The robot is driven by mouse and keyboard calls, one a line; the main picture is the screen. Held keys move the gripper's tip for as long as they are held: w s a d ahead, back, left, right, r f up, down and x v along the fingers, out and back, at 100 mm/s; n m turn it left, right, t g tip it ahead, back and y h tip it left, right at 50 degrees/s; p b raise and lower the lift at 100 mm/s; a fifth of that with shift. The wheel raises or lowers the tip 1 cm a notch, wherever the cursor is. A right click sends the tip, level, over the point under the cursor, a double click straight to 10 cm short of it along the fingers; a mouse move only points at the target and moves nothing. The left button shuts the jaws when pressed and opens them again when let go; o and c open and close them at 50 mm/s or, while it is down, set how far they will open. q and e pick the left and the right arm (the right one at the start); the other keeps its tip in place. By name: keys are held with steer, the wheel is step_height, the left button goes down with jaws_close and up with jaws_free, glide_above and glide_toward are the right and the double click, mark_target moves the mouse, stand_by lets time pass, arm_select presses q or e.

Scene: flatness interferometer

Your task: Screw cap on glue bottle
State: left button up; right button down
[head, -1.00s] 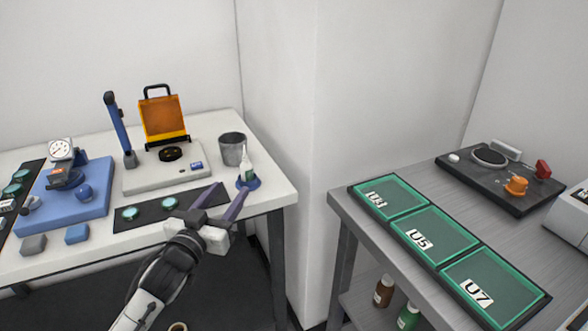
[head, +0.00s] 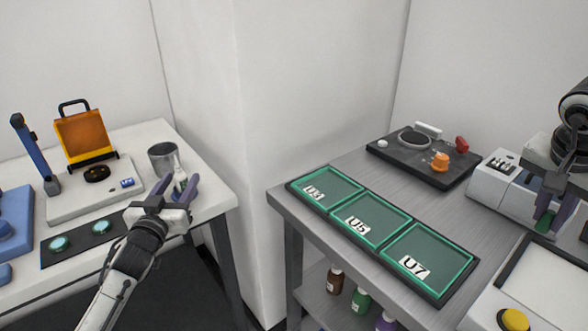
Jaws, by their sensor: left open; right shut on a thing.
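The glue bottle (head: 179,172), white with a pointed nozzle, stands upright near the right edge of the white table. My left gripper (head: 178,184) is open, with its purple fingers on either side of the bottle's lower part; I cannot tell whether they touch it. My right gripper (head: 547,212) is at the right, over the grey bench side, shut on a small green piece (head: 544,222). Its fingers partly hide the piece, and I cannot tell for sure that it is the cap.
A grey cup (head: 162,158) stands just behind the bottle. The white instrument base (head: 75,200) and a dark mat (head: 80,243) lie to its left. On the grey bench (head: 345,173) are three green trays, a black device (head: 425,163) and a white machine (head: 497,185).

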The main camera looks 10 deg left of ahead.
arm_select(q)
steer(key=shift+w+a, duration=0.15)
steer(key=shift+w, duration=0.7)
steer(key=c, duration=1.1)
steer(key=shift+r, duration=0.1)
